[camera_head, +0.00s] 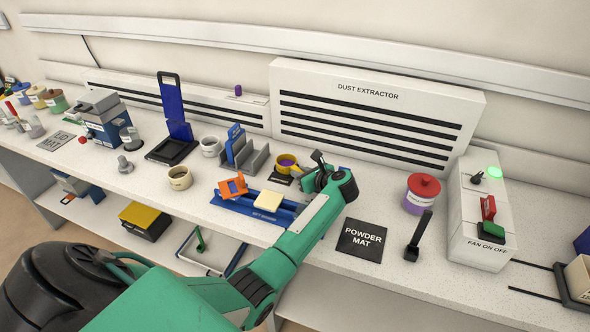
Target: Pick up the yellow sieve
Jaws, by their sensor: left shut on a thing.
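The yellow sieve (280,168) is a small round yellow ring with purple inside, at the back middle of the bench. My left gripper (310,172) is at its right side, shut on the sieve. The fingertips are small and dark, so the exact grip point is hard to see. The gripper body hides what lies just behind it. I cannot tell whether the sieve is touching the bench. My right gripper is not in view.
The dust extractor (380,105) stands close behind. A blue rack (226,202) lies in front. The powder mat (361,240) and a red-lidded jar (421,193) are to the right.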

